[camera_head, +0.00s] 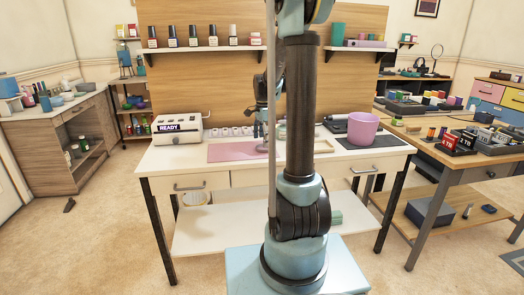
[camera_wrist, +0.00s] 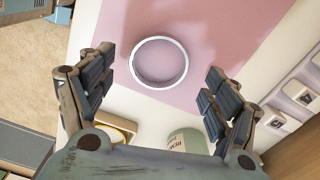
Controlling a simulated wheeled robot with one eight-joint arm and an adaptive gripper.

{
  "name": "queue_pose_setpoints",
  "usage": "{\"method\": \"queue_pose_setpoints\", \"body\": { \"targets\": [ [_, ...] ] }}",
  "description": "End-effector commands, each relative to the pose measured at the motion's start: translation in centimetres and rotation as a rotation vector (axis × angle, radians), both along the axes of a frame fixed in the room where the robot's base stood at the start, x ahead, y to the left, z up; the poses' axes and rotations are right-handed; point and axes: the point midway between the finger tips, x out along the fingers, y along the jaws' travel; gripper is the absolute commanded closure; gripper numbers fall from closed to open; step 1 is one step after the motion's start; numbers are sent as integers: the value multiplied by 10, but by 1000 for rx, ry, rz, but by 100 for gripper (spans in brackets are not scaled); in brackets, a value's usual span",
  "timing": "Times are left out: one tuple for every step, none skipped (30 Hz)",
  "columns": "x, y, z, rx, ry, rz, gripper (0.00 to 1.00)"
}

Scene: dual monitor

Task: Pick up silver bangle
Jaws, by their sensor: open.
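The silver bangle (camera_wrist: 159,87) is a thin round ring. It lies flat on the pink mat (camera_wrist: 215,40) in the wrist view, with pink showing through its middle. My gripper (camera_wrist: 160,68) is open and empty, with one finger to the left and one to the right of the bangle, both apart from it in the picture. In the head view my gripper (camera_head: 262,132) is over the white table (camera_head: 170,160), above the pink mat (camera_head: 228,152). My own arm hides part of the table there, and I cannot clearly make out the bangle.
A pale green labelled jar (camera_wrist: 187,142) and a yellow-rimmed round item (camera_wrist: 118,128) show near my gripper's base, partly hidden. A white READY device (camera_head: 178,130) stands left of the mat. A pink bucket (camera_head: 362,129) stands at the right on a dark mat (camera_head: 372,142).

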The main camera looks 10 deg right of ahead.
Motion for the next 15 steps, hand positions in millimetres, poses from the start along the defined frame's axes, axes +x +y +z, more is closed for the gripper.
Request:
{"method": "queue_pose_setpoints", "body": {
  "targets": [
    [-1,0,-7,0,0,0,19],
    [0,0,-11,0,0,0,19],
    [0,0,-15,0,0,0,19],
    [0,0,-17,0,0,0,19],
    [0,0,-20,0,0,0,19],
    [0,0,-22,0,0,0,19],
    [0,0,-23,0,0,0,19],
    [-1,0,-24,0,0,0,19],
    [-1,0,-25,0,0,0,19],
    [-1,0,-25,0,0,0,19],
    [-1,0,-25,0,0,0,19],
    [-1,0,-25,0,0,0,19],
    [-1,0,-25,0,0,0,19],
    [-1,0,-25,0,0,0,19],
    [-1,0,-25,0,0,0,19]
  ]
}}
